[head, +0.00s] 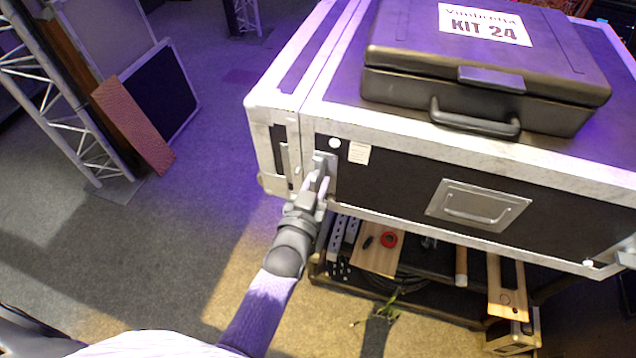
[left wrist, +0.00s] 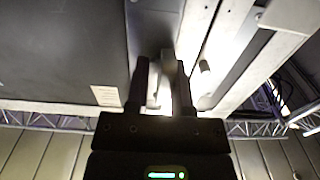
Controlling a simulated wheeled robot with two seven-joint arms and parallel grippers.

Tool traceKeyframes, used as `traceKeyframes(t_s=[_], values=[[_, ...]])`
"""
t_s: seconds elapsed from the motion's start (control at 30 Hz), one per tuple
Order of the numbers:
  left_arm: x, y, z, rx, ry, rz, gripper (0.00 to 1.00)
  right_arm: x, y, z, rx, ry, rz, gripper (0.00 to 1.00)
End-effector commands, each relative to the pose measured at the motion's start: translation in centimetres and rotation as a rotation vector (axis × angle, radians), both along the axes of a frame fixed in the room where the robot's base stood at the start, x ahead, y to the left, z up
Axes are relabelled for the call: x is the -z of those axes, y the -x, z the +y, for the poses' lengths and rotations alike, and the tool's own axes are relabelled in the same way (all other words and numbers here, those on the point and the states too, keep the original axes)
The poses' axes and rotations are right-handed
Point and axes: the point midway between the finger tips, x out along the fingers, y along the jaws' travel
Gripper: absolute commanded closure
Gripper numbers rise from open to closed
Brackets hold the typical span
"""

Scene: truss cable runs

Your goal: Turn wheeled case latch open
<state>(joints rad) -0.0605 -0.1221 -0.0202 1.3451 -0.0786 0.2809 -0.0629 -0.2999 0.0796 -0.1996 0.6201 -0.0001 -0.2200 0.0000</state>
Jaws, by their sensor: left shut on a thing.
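The wheeled case (head: 400,185) is black with silver edging and stands in the middle and right of the head view. Its latch (head: 326,163) sits on the front face near the left corner. My left gripper (head: 318,186) is at the latch, its fingers shut on it. In the left wrist view the two fingers of my left gripper (left wrist: 160,90) stand on either side of the latch's pale metal part (left wrist: 164,68). The fingers partly hide the latch. My right gripper is not in view.
A black kit case (head: 485,75) lies on top of the wheeled case. A recessed handle (head: 478,205) is on the front face. Below is a shelf with boards and a red tape roll (head: 389,240). A truss (head: 60,100) stands at left; the floor (head: 190,210) between is clear.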

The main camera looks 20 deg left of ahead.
Motion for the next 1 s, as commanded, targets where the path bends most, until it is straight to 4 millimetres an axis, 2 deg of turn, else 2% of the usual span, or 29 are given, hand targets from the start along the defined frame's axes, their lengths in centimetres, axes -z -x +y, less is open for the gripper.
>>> traceKeyframes(t_s=[0.27, 0.3, 0.4, 0.8, 0.87, 1.0], values=[[0.1, 0.0, 0.3, -0.006, -0.003, 0.001, 1.0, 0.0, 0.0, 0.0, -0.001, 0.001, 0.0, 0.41], [0.0, 0.0, 0.3, -0.006, -0.003, 0.001, 0.65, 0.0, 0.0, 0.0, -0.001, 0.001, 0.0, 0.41], [0.0, 0.0, 0.3, -0.005, -0.002, 0.0, 0.49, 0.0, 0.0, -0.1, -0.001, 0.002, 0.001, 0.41], [-0.1, 0.2, 0.1, -0.002, 0.0, -0.002, 0.49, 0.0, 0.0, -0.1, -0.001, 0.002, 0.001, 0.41], [0.0, 0.7, 0.1, -0.002, -0.001, -0.001, 0.49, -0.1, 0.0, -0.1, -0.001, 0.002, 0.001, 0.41], [0.0, 3.4, 0.2, -0.003, -0.001, 0.0, 0.49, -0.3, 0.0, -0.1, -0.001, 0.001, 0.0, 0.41]])
